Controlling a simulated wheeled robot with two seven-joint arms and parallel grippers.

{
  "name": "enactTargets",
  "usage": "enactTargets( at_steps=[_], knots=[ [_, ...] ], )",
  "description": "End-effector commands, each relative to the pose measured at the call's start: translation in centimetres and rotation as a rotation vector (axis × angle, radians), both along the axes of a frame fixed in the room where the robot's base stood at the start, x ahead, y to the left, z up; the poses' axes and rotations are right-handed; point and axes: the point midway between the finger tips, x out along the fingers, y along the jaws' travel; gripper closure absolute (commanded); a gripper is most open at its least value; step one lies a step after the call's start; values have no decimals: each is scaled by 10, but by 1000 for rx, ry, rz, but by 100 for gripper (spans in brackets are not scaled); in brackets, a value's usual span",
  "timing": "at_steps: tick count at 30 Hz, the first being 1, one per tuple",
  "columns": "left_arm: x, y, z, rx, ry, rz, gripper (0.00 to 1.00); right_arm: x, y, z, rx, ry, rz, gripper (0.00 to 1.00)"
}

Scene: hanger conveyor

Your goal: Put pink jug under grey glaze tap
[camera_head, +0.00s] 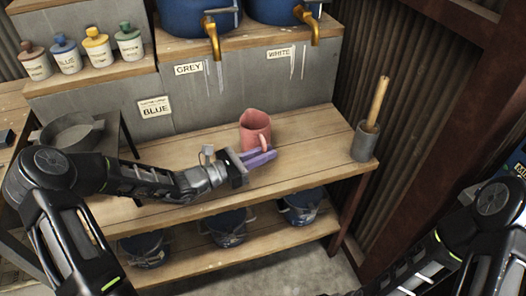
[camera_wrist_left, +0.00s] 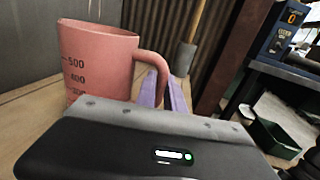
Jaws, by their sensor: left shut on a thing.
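The pink jug (camera_head: 254,127) stands upright on or just above the wooden bench, right of the spot below the tap at the GREY label. My left gripper (camera_head: 262,155) is shut on the jug's handle, its purple fingers around it. The left wrist view shows the jug (camera_wrist_left: 98,62) with volume marks and its handle by the fingers (camera_wrist_left: 165,92). The grey glaze tap (camera_head: 211,34) is brass, on the left blue barrel, above the GREY label (camera_head: 189,69). My right gripper is out of view; only part of that arm shows.
The white glaze tap (camera_head: 309,25) hangs right of the grey one, above the WHITE label (camera_head: 281,53). A grey pot with a wooden handle (camera_head: 366,140) stands at the bench's right end. Several bottles (camera_head: 97,45) stand upper left. Buckets (camera_head: 226,224) sit on the lower shelf.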

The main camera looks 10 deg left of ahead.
Motion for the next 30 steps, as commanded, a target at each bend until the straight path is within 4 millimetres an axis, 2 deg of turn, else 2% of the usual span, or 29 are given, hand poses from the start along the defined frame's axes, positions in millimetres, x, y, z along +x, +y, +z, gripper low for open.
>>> enactTargets(
  at_steps=[12, 15, 19, 30],
  knots=[
    [0, -1, 76, 3, -6, -2, 100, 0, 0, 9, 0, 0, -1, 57],
    [0, 0, 88, 2, -5, -2, 100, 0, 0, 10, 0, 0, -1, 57],
    [0, -1, 94, 0, -3, -2, 100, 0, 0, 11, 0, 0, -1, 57],
    [0, -1, 94, -1, -2, -2, 100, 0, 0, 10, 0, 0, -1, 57]
  ],
)
